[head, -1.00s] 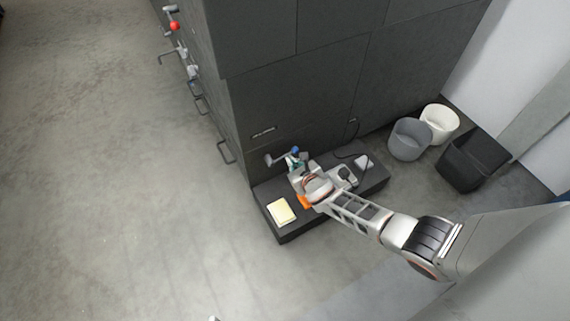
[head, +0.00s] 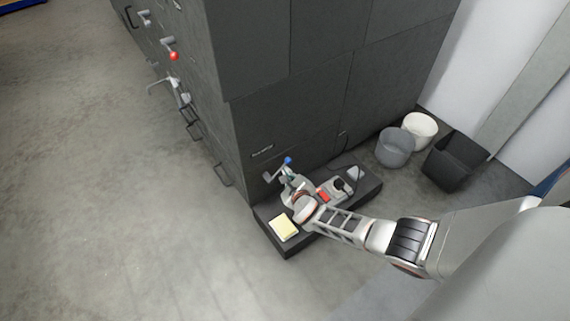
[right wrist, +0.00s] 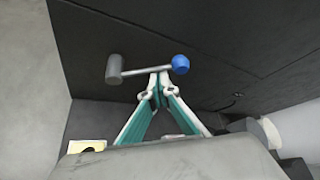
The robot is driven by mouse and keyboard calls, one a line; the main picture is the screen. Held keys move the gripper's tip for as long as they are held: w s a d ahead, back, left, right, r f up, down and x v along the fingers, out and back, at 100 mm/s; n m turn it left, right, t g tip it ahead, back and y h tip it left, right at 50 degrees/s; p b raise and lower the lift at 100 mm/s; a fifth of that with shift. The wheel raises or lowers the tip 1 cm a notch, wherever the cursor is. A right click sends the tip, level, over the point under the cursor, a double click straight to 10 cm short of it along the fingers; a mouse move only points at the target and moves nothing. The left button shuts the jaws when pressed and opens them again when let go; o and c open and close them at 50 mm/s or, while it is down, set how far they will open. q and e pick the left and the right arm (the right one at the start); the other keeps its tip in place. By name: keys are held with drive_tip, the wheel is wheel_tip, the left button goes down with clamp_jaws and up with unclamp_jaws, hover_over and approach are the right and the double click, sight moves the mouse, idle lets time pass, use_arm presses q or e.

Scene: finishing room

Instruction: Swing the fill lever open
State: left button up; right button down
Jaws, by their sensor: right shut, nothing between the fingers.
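A lever with a blue knob (head: 288,160) is on the dark cabinet's face, low near its corner. In the right wrist view a light rod runs nearly level from its grey hub (right wrist: 114,70) at left to the blue knob (right wrist: 180,64) at right. No label shows on it. My right gripper (head: 285,177) is shut and empty. In the right wrist view its closed tips (right wrist: 156,82) are at the rod, just left of the knob; I cannot tell if they touch it. My left gripper is out of view.
A low dark platform (head: 291,247) beneath my right arm bears a yellow pad (head: 284,229), a red item (head: 323,195) and other small things. Grey (head: 394,149), white (head: 420,129) and black (head: 452,162) bins stand right. A red-knobbed lever (head: 174,56) is farther along the cabinet. Floor at left is clear.

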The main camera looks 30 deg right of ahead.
drive_tip(key=a+n+h, duration=0.1)
drive_tip(key=a+r+n+t+h+b, duration=0.1)
drive_tip(key=n, duration=0.1)
drive_tip(key=shift+r, duration=0.3)
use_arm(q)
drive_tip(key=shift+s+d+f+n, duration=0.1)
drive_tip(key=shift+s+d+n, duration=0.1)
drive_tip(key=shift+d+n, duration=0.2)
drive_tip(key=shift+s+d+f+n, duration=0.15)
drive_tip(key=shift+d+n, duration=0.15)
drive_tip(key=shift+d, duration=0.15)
use_arm(e)
drive_tip(key=a+r, duration=0.1)
drive_tip(key=a+n+h, duration=0.1)
drive_tip(key=a, duration=0.1)
drive_tip(key=shift+r, duration=0.35)
drive_tip(key=shift+a, duration=0.2)
